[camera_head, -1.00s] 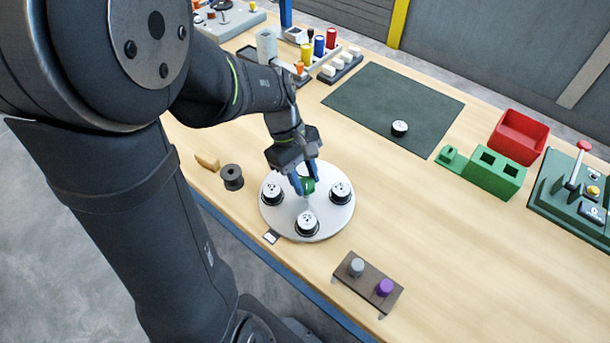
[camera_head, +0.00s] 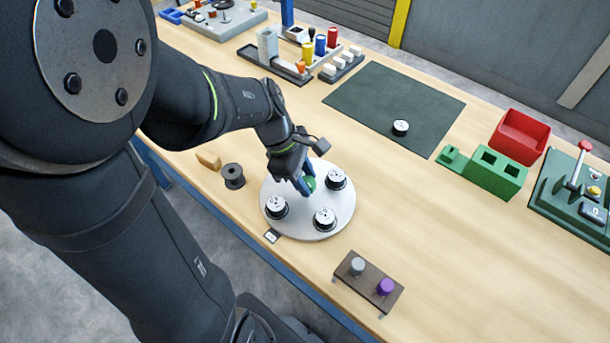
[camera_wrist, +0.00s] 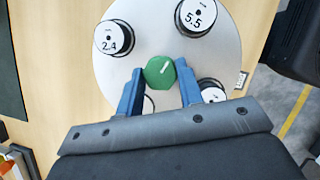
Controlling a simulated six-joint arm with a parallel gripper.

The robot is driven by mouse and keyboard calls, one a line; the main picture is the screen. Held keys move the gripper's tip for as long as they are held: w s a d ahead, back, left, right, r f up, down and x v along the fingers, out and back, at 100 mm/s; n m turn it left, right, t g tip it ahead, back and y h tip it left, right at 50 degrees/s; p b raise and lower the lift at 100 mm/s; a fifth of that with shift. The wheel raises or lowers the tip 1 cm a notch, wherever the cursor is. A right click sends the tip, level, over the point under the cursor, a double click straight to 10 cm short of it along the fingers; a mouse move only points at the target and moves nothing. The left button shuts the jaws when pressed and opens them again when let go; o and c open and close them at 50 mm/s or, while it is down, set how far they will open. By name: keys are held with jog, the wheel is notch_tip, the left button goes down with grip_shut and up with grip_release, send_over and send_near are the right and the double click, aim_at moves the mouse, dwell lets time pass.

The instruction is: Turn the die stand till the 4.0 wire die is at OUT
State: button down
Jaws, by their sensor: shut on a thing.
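The die stand (camera_head: 296,228) is a round white turntable with black-and-white wire dies around a green centre knob (camera_wrist: 161,73). My gripper (camera_head: 305,187) is shut on the knob, one blue finger on each side. In the wrist view the 2.4 die (camera_wrist: 114,38) is at upper left and the 5.5 die (camera_wrist: 196,15) at upper right. Two more dies are partly hidden by my gripper, one at the right (camera_wrist: 211,91) and one at the left (camera_wrist: 148,104); their numbers are not readable. A small label (camera_head: 271,236) sits beside the stand's front-left edge, nearest the left die (camera_head: 276,206).
A dark spool (camera_head: 233,176) and a tan block (camera_head: 208,160) lie left of the stand. A brown rack (camera_head: 368,283) with grey and purple knobs is in front. A single die (camera_head: 400,127) lies on the dark green mat (camera_head: 370,105). Green blocks (camera_head: 495,173) are further right.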

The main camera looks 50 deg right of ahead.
jog(key=shift+a+n+t+h, duration=0.1)
jog(key=shift+n+t+h, duration=0.25)
jog(key=shift+n, duration=0.75)
jog(key=shift+n+h, duration=0.25)
jog(key=shift+n, duration=0.45)
jog(key=c, duration=1)
grip_release()
jog(key=shift+o, duration=0.2)
jog(key=shift+r, duration=0.1)
jog(key=v, duration=1.7)
jog(key=shift+s, duration=0.1)
